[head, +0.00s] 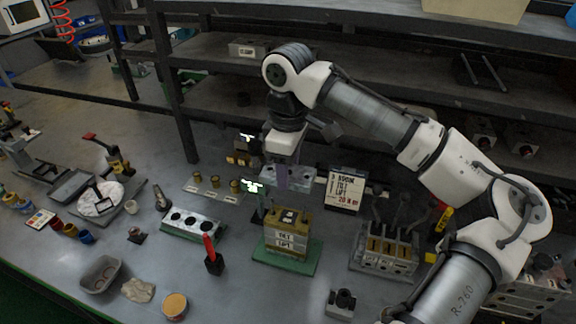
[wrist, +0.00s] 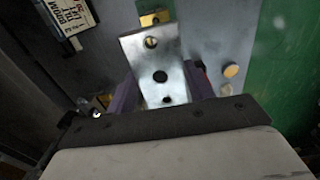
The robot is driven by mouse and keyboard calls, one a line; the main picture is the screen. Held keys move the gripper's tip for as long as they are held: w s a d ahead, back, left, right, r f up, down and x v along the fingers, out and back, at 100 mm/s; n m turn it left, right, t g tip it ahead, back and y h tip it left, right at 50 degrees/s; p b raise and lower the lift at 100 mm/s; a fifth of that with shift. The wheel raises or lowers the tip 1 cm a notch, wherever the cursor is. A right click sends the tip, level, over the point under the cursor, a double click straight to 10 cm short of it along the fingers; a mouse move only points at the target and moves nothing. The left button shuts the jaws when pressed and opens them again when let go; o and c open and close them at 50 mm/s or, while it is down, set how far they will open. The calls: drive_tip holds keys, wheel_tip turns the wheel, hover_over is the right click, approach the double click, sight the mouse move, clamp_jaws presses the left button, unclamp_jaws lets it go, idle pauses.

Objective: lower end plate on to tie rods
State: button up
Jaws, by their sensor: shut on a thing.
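My gripper (head: 282,178), with purple fingers, is shut on the end plate (head: 303,174), a silvery metal block. In the wrist view the end plate (wrist: 153,58) sits between the two fingers and shows a dark central hole and smaller holes. The valve stack (head: 288,238), brass-coloured with TILT and LIFT labels, stands on a green base (head: 268,257). The plate is held above the stack and slightly behind it in the picture, apart from it. Tie rods cannot be made out clearly at this size.
A sign (head: 344,190) reading BOOM, TILT, LIFT stands to the right behind the stack. A lever valve bank (head: 385,248) is on the right. A red-handled tool (head: 211,255) and a silver block with holes (head: 192,224) are on the left. Shelving rises behind.

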drive_tip(key=b, duration=0.3)
hover_over(288, 217)
drive_tip(key=shift+f, duration=2.85)
drive_tip(key=shift+p, duration=0.8)
drive_tip(key=shift+f+b, duration=1.85)
drive_tip(key=shift+f, duration=1.5)
drive_tip(key=o, duration=1.3)
drive_tip(key=shift+c, duration=0.2)
wheel_tip(288, 217, up, 14)
drive_tip(key=shift+f+b, duration=0.1)
drive_tip(key=shift+b, duration=0.45)
drive_tip(key=shift+s, duration=0.1)
